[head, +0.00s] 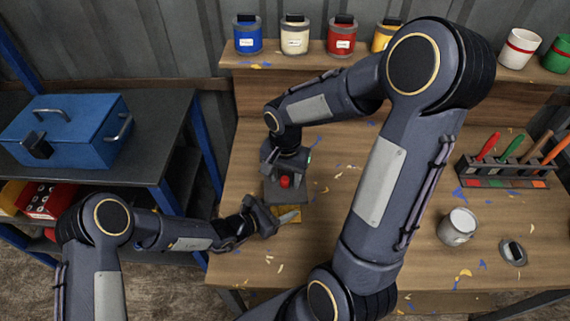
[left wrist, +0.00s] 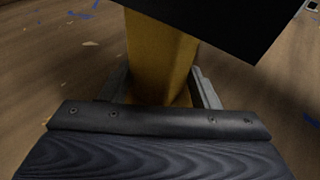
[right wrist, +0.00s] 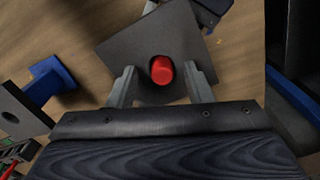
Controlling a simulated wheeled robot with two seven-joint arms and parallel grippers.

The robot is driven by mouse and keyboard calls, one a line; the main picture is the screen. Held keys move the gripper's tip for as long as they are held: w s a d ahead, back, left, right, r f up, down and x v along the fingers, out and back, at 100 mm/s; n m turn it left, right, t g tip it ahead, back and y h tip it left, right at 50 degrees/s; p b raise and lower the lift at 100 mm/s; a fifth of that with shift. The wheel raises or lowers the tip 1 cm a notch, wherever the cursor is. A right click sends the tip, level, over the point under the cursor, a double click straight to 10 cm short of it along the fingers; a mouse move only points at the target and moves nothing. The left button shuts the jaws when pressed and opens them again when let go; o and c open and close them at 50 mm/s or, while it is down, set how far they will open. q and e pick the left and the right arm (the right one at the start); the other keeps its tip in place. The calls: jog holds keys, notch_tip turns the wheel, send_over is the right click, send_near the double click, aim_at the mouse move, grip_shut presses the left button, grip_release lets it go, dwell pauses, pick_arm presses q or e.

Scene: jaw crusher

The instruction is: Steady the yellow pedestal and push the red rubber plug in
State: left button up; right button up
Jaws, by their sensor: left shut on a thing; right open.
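The yellow pedestal (head: 288,214) stands on the workbench with a dark square plate (right wrist: 130,45) on top. My left gripper (left wrist: 162,80) is shut on the pedestal's yellow post (left wrist: 160,50), one finger on each side, below the plate. The red rubber plug (right wrist: 161,71) stands at a dark hole in the plate, with its red end showing; in the head view the plug (head: 285,181) is also visible. How deep it sits is unclear. My right gripper (right wrist: 160,75) is open above the plate, its fingers on either side of the plug and apart from it.
A blue stand (right wrist: 52,78) with a holed dark plate is close by in the right wrist view. A tool rack (head: 500,175), a white-topped can (head: 458,226) and a small round dish (head: 513,252) stand right. A blue toolbox (head: 68,130) sits on the left shelf.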

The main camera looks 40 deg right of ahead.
notch_tip(320, 180, up, 12)
jog(key=shift+f, duration=0.25)
dwell(0.3)
pick_arm(q)
jog(key=o, duration=0.8)
jog(key=shift+o, duration=0.2)
jog(key=shift+a, duration=0.1)
jog(key=v, duration=1.2)
jog(key=shift+r, duration=0.1)
